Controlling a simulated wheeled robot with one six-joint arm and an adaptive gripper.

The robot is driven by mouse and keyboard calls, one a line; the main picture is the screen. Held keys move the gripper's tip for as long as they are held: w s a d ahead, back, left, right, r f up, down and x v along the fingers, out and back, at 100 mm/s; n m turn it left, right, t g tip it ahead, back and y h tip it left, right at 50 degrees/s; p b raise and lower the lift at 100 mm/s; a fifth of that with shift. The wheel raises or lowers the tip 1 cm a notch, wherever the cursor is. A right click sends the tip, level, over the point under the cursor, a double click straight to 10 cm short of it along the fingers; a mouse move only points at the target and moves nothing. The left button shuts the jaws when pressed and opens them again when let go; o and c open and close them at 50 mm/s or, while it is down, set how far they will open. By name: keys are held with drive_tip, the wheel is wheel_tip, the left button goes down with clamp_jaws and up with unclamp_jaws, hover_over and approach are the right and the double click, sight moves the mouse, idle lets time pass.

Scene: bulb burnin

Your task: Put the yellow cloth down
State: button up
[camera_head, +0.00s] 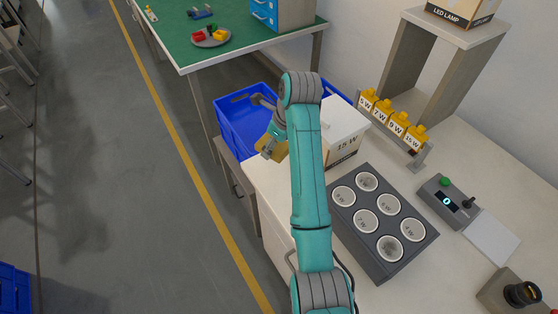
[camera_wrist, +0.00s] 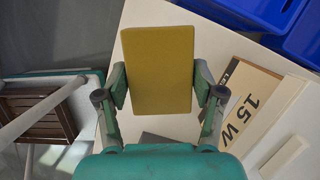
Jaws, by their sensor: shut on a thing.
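The yellow cloth (camera_wrist: 158,68) is a flat mustard-yellow rectangle between the two fingers of my gripper (camera_wrist: 161,84) in the wrist view. My gripper is shut on it, one finger at each long side. In the head view my gripper (camera_head: 268,143) and the cloth (camera_head: 274,152) are over the far left edge of the white bench (camera_head: 268,183), left of the 15 W box. My arm hides part of the bench there. I cannot tell whether the cloth touches the bench top.
A white box marked 15 W (camera_head: 345,122) stands close on the right. A blue crate (camera_head: 240,118) is beyond. A grey tray with round sockets (camera_head: 379,270), a rack of yellow-topped tags (camera_head: 398,128) and a counter device (camera_head: 450,202) stand to the right. Bare bench shows at the left edge.

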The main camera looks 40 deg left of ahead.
sight(273, 168)
wheel_tip(273, 168, down, 9)
drive_tip(key=shift+r, duration=0.1)
idle(0.4)
drive_tip(key=shift+f, duration=0.25)
drive_tip(key=o, duration=1)
drive_tip(key=shift+r, duration=0.2)
